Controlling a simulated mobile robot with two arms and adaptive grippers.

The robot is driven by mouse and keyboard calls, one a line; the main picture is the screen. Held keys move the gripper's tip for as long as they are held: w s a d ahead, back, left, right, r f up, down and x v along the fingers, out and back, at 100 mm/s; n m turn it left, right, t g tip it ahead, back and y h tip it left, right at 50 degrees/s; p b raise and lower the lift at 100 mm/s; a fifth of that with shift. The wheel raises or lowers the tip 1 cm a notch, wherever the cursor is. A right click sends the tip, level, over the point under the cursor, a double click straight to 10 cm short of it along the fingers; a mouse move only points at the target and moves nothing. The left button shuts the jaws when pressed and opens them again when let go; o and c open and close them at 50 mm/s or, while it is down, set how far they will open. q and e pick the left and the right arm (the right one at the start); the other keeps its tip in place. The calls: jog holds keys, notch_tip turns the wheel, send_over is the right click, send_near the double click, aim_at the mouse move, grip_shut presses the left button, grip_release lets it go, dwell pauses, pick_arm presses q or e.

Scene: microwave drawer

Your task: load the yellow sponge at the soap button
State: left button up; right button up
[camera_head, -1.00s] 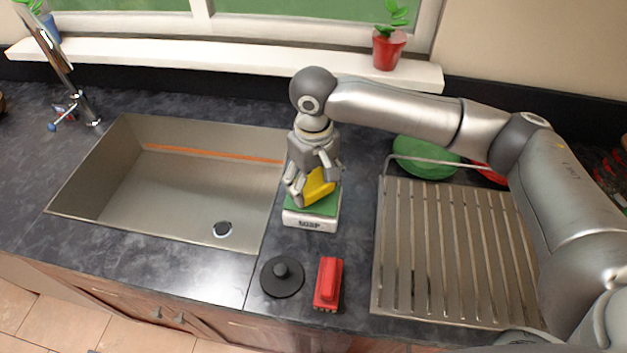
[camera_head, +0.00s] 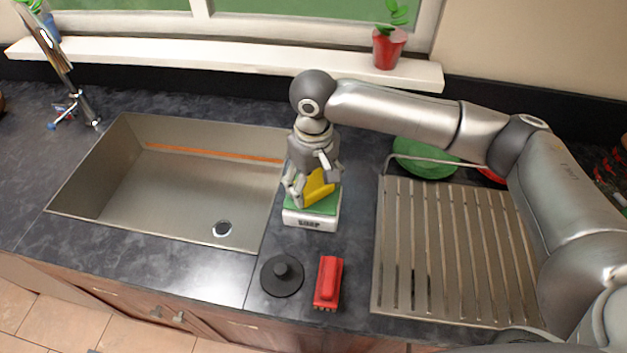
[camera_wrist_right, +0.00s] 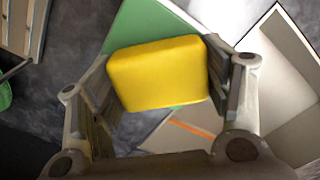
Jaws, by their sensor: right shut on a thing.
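The yellow sponge (camera_head: 318,187) is between the fingers of my right gripper (camera_head: 308,190), which is shut on it. The sponge is tilted, right over the green top of the soap dispenser (camera_head: 311,218); I cannot tell whether it touches the top. The right wrist view shows the sponge (camera_wrist_right: 160,73) gripped between both fingers (camera_wrist_right: 165,90), with the green pad (camera_wrist_right: 147,22) behind it. The dispenser's white front carries the word SOAP. My left gripper is not in view.
The sink (camera_head: 130,190) lies left of the dispenser. A black plug (camera_head: 282,275) and a red brush (camera_head: 328,282) sit in front of it. A ribbed drainer (camera_head: 455,255) is at the right, with a green plate (camera_head: 425,158) behind. A potted plant (camera_head: 388,47) stands on the sill.

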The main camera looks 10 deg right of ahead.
aim_at(314, 182)
jog(key=shift+f, duration=0.8)
dwell(1.1)
notch_tip(314, 182, up, 7)
jog(key=p, duration=0.9)
jog(key=shift+r, duration=0.1)
dwell(0.8)
